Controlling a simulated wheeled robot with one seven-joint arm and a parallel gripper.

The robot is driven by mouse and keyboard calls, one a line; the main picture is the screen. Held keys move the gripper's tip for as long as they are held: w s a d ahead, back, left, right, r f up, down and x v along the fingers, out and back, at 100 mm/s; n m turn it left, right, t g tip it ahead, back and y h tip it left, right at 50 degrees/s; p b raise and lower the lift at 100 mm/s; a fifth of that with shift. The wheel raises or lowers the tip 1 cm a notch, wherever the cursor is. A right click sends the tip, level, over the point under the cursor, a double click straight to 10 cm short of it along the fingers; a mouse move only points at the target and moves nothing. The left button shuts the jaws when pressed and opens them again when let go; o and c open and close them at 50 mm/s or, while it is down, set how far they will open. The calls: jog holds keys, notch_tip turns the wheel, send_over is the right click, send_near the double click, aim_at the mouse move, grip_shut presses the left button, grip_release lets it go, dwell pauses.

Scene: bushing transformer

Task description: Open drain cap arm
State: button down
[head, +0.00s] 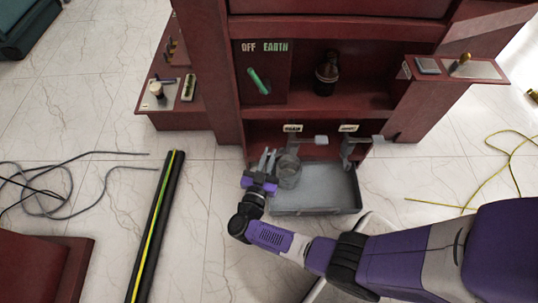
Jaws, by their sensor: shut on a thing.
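My gripper (267,160) is at the left end of the opening under the red cabinet. Its grey fingers point up and away from me, close together, at the left side of a clear jar (289,172). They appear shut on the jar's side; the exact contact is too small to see. The jar is below the left labelled drain fitting (293,142), over the left part of a grey tray. A grey drain arm (320,140) sticks out to the right of that fitting. A second drain fitting (347,148) hangs under the right label, with its own grey arm (377,139).
The grey tray (325,204) lies on the floor under the fittings. A green OFF/EARTH handle (258,81) and a dark bushing (327,73) are above. Cables (70,185) lie on the floor.

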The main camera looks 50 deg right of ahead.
jog(key=c, duration=1.5)
grip_release()
jog(key=p+v, duration=0.1)
jog(key=v, duration=0.6)
jog(key=shift+s+a, duration=0.2)
jog(key=shift+a, duration=0.15)
